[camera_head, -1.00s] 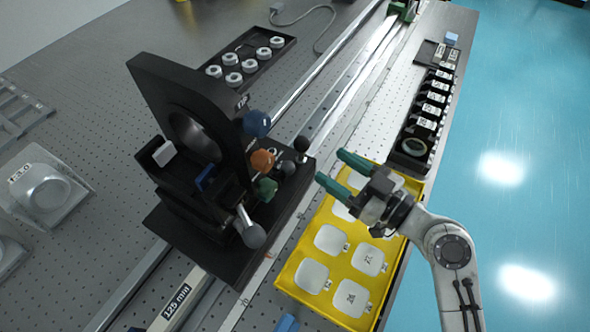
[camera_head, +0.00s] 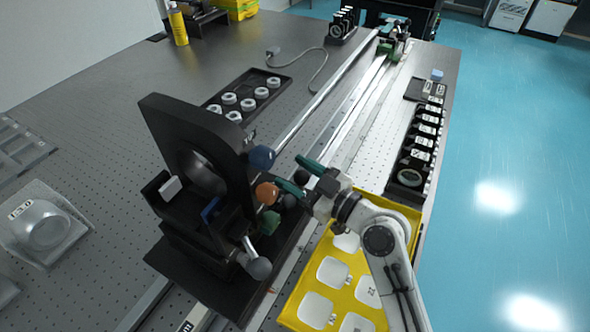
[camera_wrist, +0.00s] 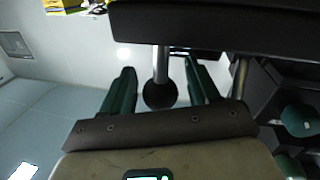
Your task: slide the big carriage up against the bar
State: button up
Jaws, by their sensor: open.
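The big carriage (camera_head: 188,245) is a black base with a tall upright plate (camera_head: 205,140), straddling the rail at left of centre in the head view. It carries blue, orange, green, grey and black ball knobs. My gripper (camera_head: 299,175) is at its right side, green fingers open and pointing left among the knobs. In the wrist view, a black ball knob (camera_wrist: 160,95) on a metal stem shows between my open fingers (camera_wrist: 160,72); I cannot tell whether they touch it. A green fitting (camera_head: 386,47) sits at the rail's far end; I cannot tell whether it is the bar.
The rail (camera_head: 326,98) runs clear from the carriage toward the far end. A yellow tray (camera_head: 325,270) with white pads lies below my arm. A black rack (camera_head: 408,178) stands along the right edge. A tray of white rings (camera_head: 250,94) lies left of the rail.

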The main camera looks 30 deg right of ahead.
jog(key=shift+w+a, duration=0.1)
jog(key=shift+w, duration=0.15)
jog(key=shift+c, duration=0.3)
grip_shut()
